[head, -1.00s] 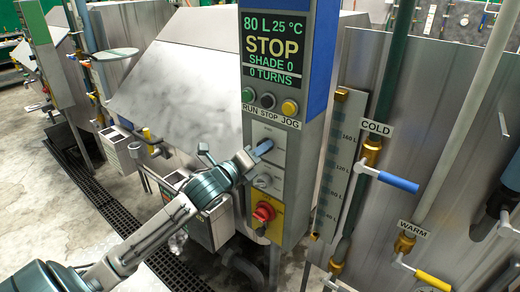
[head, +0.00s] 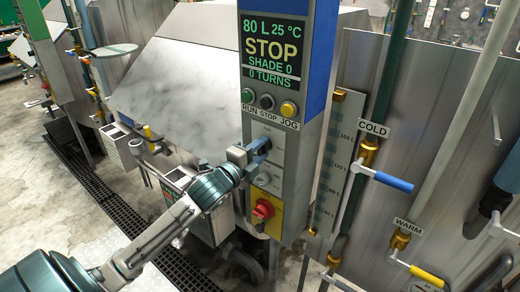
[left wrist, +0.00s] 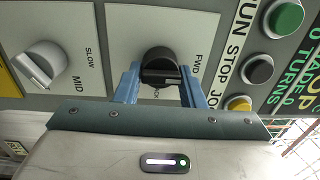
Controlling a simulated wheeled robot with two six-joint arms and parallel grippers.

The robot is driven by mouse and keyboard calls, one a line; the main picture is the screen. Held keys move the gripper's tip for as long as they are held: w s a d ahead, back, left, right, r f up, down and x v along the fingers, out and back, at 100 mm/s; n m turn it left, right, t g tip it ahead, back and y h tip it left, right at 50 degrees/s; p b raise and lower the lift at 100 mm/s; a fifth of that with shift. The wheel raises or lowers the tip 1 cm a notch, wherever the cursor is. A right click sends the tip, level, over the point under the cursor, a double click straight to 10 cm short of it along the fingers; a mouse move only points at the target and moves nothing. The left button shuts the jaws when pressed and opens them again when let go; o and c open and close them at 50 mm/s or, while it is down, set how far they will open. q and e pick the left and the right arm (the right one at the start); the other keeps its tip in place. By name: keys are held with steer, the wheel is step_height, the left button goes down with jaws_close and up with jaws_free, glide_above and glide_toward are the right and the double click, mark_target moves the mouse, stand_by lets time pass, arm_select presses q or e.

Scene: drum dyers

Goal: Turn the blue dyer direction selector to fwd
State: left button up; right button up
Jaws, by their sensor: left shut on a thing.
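The direction selector is a black knob (left wrist: 160,62) on a light plate on the blue-topped control column, below the run, stop and jog buttons. In the head view its dark end (head: 262,144) shows just past my fingers. My left gripper (head: 254,150) reaches it from the left. In the left wrist view the blue fingers of this gripper (left wrist: 160,84) stand on either side of the knob, shut on its grip. The FWD label (left wrist: 196,64) shows to the right of the knob. Another label is partly hidden beneath it. I cannot tell which mark the knob points to.
A grey speed selector (left wrist: 42,62) with SLOW and MID labels sits beside it. Below is a red rotary switch (head: 263,209) on a yellow plate. The display (head: 271,48) reads STOP and 0 TURNS. Cold (head: 394,181) and warm (head: 426,276) valve handles stand right.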

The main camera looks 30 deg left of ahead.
stand_by(0.4)
arm_select(q)
steer(key=o, duration=1)
steer(key=shift+c, duration=0.2)
steer(key=shift+s+a+f+b, duration=0.1)
steer(key=shift+s+b, duration=0.1)
steer(key=shift+s, duration=0.15)
steer(key=shift+s+f+b, duration=0.1)
steer(key=shift+s+b, duration=0.05)
steer(key=shift+s, duration=0.15)
steer(key=shift+s+a+f+b, duration=0.1)
steer(key=shift+s+a+b, duration=0.1)
steer(key=shift+s, duration=2.15)
steer(key=shift+s+a+b, duration=0.15)
steer(key=shift+s+b, duration=0.05)
steer(key=shift+s, duration=2.15)
